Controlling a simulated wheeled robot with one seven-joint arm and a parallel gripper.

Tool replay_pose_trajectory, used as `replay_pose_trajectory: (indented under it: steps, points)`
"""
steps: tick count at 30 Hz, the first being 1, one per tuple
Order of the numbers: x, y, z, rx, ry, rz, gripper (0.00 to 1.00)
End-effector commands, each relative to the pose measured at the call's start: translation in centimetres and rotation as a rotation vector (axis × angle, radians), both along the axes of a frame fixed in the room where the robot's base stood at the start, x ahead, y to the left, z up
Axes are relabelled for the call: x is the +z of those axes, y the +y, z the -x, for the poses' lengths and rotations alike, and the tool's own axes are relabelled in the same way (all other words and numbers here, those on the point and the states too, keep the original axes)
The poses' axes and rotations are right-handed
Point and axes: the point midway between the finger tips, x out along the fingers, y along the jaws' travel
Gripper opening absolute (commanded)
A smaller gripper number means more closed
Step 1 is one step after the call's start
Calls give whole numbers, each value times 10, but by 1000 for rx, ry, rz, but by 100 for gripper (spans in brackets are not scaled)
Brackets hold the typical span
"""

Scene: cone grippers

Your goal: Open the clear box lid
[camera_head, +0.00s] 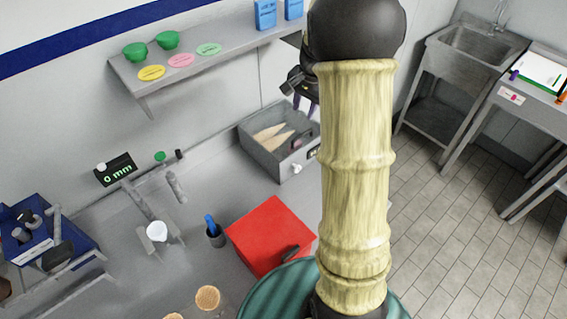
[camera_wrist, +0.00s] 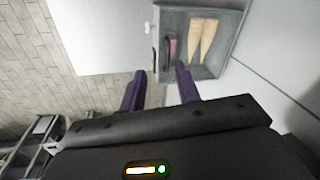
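A grey box (camera_head: 257,153) stands on the counter against the back wall, with pale cones (camera_head: 270,137) inside it. A white knob (camera_head: 296,168) is on its front face. The wrist view shows the box (camera_wrist: 233,35) at the top, with the cones (camera_wrist: 202,42) and a small pink item inside. I cannot make out the clear lid or whether it is shut. My gripper (camera_head: 304,104) is above the box's right rear part, partly hidden by my arm. In the wrist view its purple fingers (camera_wrist: 161,86) are apart with nothing between them, close to the box's near edge.
A red box (camera_head: 268,232) and a dark cup (camera_head: 215,236) stand on the counter in front. A shelf (camera_head: 215,58) with green bowls and blue cartons hangs above, close to my arm. A sink (camera_head: 480,45) is at the right. Tiled floor lies open there.

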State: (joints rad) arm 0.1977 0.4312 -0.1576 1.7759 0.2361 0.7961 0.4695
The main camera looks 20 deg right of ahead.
Motion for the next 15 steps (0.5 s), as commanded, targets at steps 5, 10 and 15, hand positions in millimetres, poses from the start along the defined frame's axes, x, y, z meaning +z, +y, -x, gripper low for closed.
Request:
replay_pose_trajectory:
  steps: [5, 10, 15]
  points:
    - [-1, 22, 21, 109, -6, 28, 33]
    - [-3, 41, 40, 211, -11, 55, 33]
    - [-5, 59, 61, 316, -17, 82, 33]
